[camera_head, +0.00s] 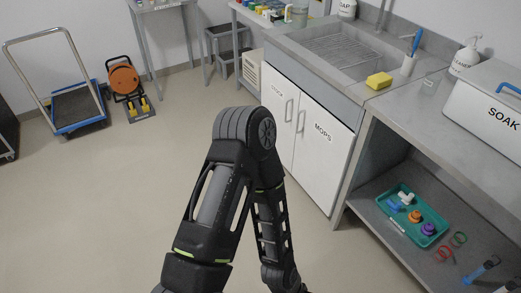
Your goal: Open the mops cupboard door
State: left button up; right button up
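The mops cupboard door (322,160) is the right-hand white door under the sink counter, labelled MOPS. It looks shut, flush with the door beside it. Its upright metal bar handle (301,121) is near its left edge. The left-hand white door (276,105) has its own bar handle (288,110) near the middle seam, and looks shut too. One of my arms rises in the middle foreground, bends at the elbow and runs down out of the bottom edge, in front of the cupboard's lower left. Neither gripper shows.
The sink counter (345,88) overhangs the doors, with a yellow sponge (379,80) near its edge. To the right, a bench has a lower shelf holding a green tray (393,208). A blue trolley (79,121) and an orange cable reel (124,78) stand back left. The left floor is clear.

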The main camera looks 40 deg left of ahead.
aim_at(323, 145)
jog(key=u, duration=0.75)
jog(key=i+j+z, duration=0.2)
jog(key=i, duration=0.9)
jog(key=l, duration=0.1)
